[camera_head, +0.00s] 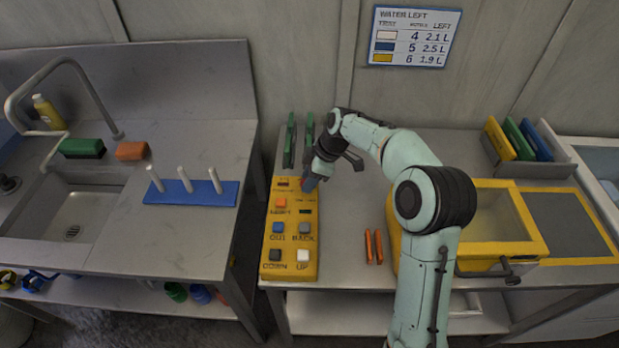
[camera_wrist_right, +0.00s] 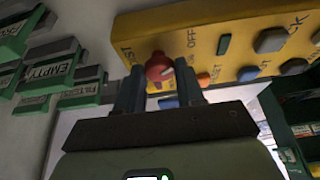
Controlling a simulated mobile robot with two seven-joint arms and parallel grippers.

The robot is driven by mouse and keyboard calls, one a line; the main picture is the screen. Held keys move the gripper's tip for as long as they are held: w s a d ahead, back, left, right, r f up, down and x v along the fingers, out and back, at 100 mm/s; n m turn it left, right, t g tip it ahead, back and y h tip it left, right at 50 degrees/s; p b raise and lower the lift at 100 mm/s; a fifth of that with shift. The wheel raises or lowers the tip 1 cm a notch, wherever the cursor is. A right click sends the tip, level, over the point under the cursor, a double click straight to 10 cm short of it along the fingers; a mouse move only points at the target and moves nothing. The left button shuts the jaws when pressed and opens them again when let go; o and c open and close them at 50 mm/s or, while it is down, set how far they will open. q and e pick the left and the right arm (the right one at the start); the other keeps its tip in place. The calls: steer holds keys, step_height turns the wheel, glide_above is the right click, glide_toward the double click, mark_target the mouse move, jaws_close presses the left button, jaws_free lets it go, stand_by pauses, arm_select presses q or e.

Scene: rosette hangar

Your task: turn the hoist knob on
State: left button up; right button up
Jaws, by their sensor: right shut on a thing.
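The yellow hoist control panel (camera_head: 291,250) lies on the bench in the head view, with labelled buttons such as OUT, BACK, DOWN and UP. My right gripper (camera_head: 312,182) is at its far end, reaching down from the right. In the right wrist view the red hoist knob (camera_wrist_right: 159,68) sits on the yellow panel (camera_wrist_right: 150,28) between the fingertips of my right gripper (camera_wrist_right: 160,84), which is shut on it. A pale mark shows on the knob, and an OFF label is printed nearby. In the head view my gripper mostly hides the knob. My left gripper is not in view.
Two green upright pieces (camera_head: 290,140) stand just behind the panel. Orange sticks (camera_head: 373,246) and a yellow-rimmed bin (camera_head: 535,248) are to the right. A sink counter (camera_head: 190,80) with a blue peg rack (camera_head: 200,192) is to the left, across a gap.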

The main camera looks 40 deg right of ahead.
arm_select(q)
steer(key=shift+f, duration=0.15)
arm_select(e)
steer(key=shift+a+m+t+h+b, duration=0.1)
steer(key=shift+m+t+h+b, duration=0.25)
steer(key=shift+m+b, duration=0.6)
steer(key=m+h, duration=0.1)
steer(key=m, duration=0.2)
steer(key=shift+s+a+t+b, duration=0.1)
steer(key=shift+t+b, duration=0.15)
steer(key=shift+b, duration=0.15)
steer(key=m+h, duration=0.1)
steer(key=m, duration=0.1)
steer(key=shift+a+m, duration=0.1)
steer(key=shift+m, duration=0.25)
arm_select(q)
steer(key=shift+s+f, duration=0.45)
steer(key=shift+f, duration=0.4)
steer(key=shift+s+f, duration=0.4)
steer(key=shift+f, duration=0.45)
arm_select(e)
steer(key=shift+a+m+h, duration=0.15)
steer(key=shift+m+h, duration=0.7)
steer(key=shift+m, duration=1.35)
steer(key=o, duration=1)
steer(key=shift+o, duration=0.2)
steer(key=shift+r, duration=0.1)
